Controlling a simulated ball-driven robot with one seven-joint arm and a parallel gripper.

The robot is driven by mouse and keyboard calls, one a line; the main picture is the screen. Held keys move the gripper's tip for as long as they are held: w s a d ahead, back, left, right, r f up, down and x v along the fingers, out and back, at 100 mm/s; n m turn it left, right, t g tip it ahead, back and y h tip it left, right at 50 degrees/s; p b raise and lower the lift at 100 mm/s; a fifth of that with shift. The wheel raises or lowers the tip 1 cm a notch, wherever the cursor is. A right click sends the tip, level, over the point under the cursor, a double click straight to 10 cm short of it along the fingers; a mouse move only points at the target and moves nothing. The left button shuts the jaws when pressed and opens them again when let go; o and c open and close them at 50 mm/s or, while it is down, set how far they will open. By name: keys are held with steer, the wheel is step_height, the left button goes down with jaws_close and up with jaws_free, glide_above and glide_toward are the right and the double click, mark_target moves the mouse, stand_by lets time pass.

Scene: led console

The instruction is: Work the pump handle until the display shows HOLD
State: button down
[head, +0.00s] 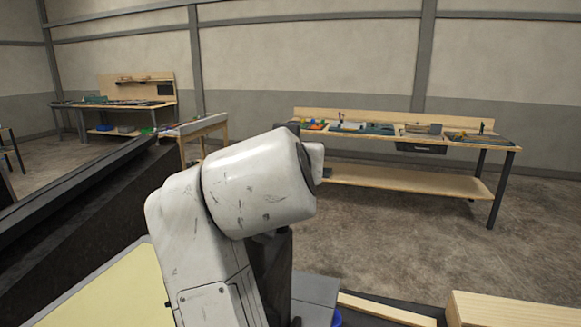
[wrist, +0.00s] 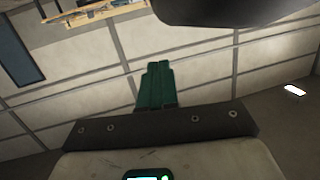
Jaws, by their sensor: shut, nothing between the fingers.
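My gripper (wrist: 157,68) shows in the wrist view. Its two green fingers are together and shut, with nothing seen between them. They point toward a panelled wall, and no object touches them. In the head view my white arm fills the middle and the gripper is not visible. I cannot make out the pump handle or its display in either view.
A long wooden workbench (head: 405,182) with small items on top stands at the back right. Another bench (head: 130,102) stands at the far left, with a smaller table (head: 200,127) nearer. Open concrete floor (head: 400,235) lies before the right bench. Wooden pieces (head: 515,310) lie at the lower right.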

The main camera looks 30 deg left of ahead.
steer(key=s+d+r+b, duration=0.1)
steer(key=s+d+r, duration=0.1)
steer(key=s+r, duration=0.2)
steer(key=shift+s+r, duration=0.2)
steer(key=shift+s, duration=0.05)
stand_by(2.2)
